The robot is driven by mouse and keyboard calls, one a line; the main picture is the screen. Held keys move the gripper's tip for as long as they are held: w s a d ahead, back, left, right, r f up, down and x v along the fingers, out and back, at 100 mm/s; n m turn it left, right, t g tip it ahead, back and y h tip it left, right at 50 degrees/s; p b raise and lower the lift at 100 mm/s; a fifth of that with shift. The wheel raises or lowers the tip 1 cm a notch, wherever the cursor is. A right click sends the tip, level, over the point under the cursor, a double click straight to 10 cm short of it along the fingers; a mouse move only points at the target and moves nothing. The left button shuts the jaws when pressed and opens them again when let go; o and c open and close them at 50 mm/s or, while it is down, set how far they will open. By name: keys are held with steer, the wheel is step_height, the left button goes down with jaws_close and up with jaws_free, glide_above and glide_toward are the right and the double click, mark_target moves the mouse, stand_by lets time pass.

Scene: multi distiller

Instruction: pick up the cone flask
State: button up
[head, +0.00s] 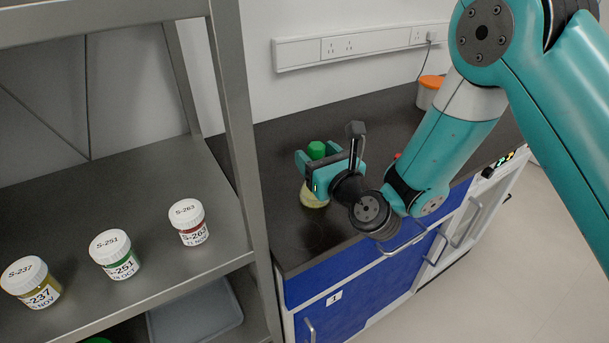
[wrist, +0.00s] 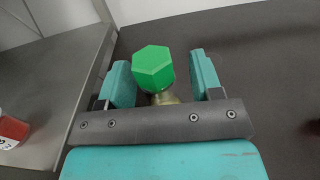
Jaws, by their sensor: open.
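The cone flask (head: 313,197) stands upright on the dark bench. It has a green cap (head: 316,150) and a pale yellowish body. In the wrist view its green hexagonal cap (wrist: 153,66) sits between the two teal fingers, with a gap on each side. My gripper (wrist: 162,80) is open around the flask's upper part. In the head view my gripper (head: 318,168) hides the flask's middle, and only the cap and lower body show.
A metal shelf (head: 120,200) on the left holds jars labelled S-237 (head: 33,283), S-251 (head: 115,255) and S-263 (head: 189,222). Its post (head: 240,130) stands close to the bench. A white tub with an orange lid (head: 431,88) is at the back right.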

steer(key=shift+f, duration=0.2)
steer(key=shift+c, duration=1)
steer(key=shift+a, duration=0.15)
jaws_close()
steer(key=shift+r, duration=0.2)
step_height(320, 180, up, 20)
steer(key=p, duration=1.9)
